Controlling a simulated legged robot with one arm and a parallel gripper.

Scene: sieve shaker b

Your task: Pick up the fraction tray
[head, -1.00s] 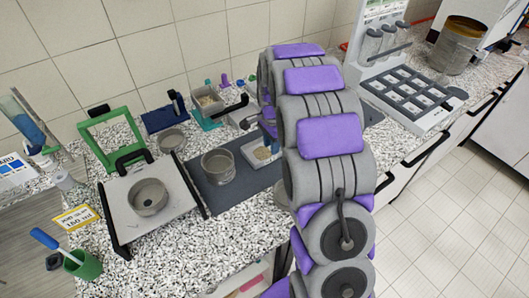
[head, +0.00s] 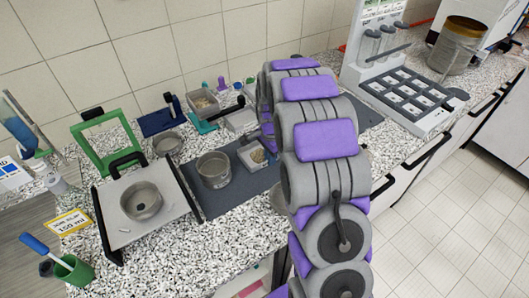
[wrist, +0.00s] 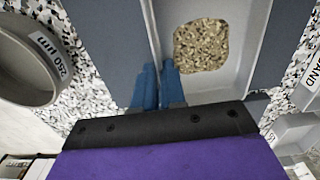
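The fraction tray (wrist: 246,75) is a shallow light grey tray with a patch of tan grains in it. In the wrist view it fills the upper middle. In the head view the tray (head: 250,154) shows on the dark mat, partly behind my arm. My gripper (wrist: 159,68) has two blue fingers close together at the tray's left wall in the wrist view. The wall runs down between them, and they look shut on it. My gripper is hidden behind my arm in the head view.
A sieve marked 250 µm (wrist: 30,65) stands left of the tray; a sieve (head: 214,169) also stands on the mat (head: 222,203) in the head view. A box labelled SAND (wrist: 308,92) is at the right. A platform with a sieve (head: 141,200) and a compartment rack (head: 410,97) flank the area.

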